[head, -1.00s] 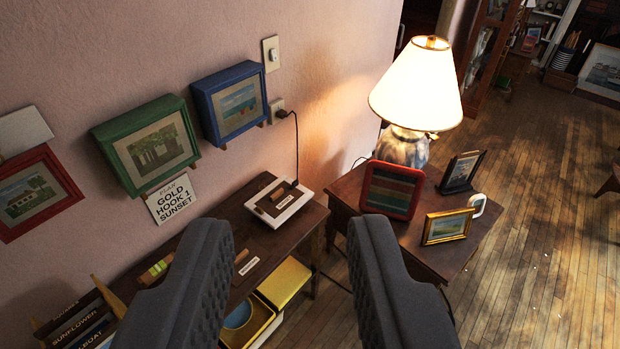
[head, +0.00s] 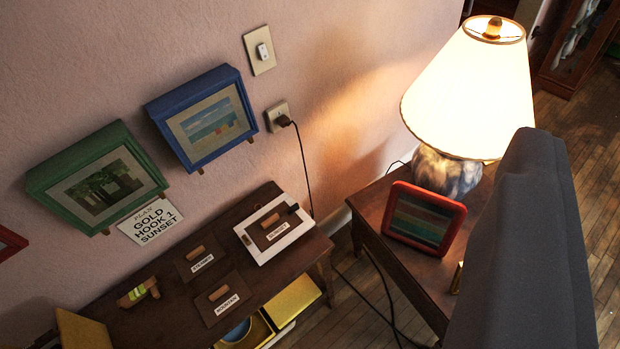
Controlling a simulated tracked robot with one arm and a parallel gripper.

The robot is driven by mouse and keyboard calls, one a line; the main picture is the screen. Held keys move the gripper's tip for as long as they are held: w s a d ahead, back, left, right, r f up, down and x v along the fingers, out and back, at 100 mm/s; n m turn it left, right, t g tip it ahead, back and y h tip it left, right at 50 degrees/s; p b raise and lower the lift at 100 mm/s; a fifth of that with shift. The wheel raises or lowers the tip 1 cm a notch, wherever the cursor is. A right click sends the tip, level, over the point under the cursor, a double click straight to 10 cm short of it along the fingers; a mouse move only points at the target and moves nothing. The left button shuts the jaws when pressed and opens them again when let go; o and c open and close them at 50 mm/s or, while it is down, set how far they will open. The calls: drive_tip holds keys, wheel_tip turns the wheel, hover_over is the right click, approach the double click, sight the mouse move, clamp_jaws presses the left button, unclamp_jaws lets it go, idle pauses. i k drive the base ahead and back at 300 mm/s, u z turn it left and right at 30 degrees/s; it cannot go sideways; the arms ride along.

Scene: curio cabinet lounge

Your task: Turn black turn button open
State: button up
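On the dark side table, a white-framed unit (head: 262,249) holds a brown panel with a wooden handle and a label that seems to read SUNSET. A small dark piece (head: 294,208) sits at the frame's upper right edge; it may be the black turn button, but it is too small to read its position clearly. I see nothing held; the second finger cannot be made out.
Two brown panels with handles (head: 202,259) (head: 222,297) lie left of the white unit. A lit lamp (head: 470,85) and a red frame (head: 424,220) stand on the right table. Blue (head: 207,117) and green (head: 95,180) picture boxes hang on the wall. A cord hangs from the outlet.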

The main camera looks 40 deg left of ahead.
sight(296, 207)
drive_tip(key=u, duration=0.4)
drive_tip(key=i, duration=0.95)
drive_tip(key=u, duration=0.7)
